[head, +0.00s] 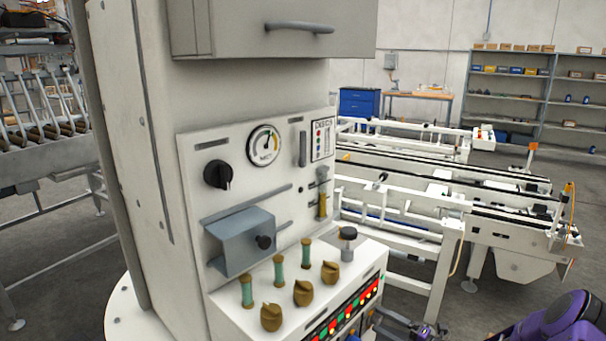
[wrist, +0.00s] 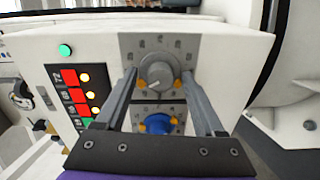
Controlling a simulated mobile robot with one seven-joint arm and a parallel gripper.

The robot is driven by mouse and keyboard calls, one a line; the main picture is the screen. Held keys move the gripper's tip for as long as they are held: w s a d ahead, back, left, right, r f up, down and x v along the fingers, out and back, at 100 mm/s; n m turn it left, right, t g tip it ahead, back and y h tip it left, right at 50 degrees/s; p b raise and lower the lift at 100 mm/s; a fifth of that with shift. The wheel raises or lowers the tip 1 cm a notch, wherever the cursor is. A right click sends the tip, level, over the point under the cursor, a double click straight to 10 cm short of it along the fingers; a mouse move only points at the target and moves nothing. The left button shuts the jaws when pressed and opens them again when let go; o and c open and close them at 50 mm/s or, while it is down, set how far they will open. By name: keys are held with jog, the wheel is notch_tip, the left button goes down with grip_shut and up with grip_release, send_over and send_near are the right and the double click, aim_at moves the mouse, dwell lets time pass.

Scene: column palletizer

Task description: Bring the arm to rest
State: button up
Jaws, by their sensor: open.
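My gripper (wrist: 160,74) is open in the wrist view. Its two grey fingers stand one on each side of a round grey knob (wrist: 155,71) on the front of the white control panel (wrist: 215,45). I cannot tell whether either finger touches the knob. In the head view my gripper (head: 428,331) is at the bottom edge, just right of the panel's lower front, with my purple arm to its right. Its fingers are small and partly cut off there.
A blue knob (wrist: 158,124) sits below the grey one, between the fingers. Red switches and lit buttons (wrist: 80,90) lie to the left. The white column (head: 150,150) carries a gauge (head: 264,145) and brown knobs (head: 303,293). Conveyors (head: 440,185) stand behind, right.

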jog(key=f+v, duration=0.1)
jog(key=v, duration=1.7)
jog(key=x, duration=1.2)
jog(key=r+x, duration=0.1)
jog(key=x, duration=0.4)
jog(key=shift+w+a, duration=0.25)
jog(key=shift+a, duration=0.1)
jog(key=shift+w+n, duration=0.15)
jog(key=shift+n, duration=0.15)
jog(key=n, duration=0.7)
jog(key=shift+n, duration=0.3)
jog(key=n, duration=0.4)
jog(key=shift+t, duration=0.3)
jog(key=n, duration=0.5)
jog(key=shift+p, duration=0.35)
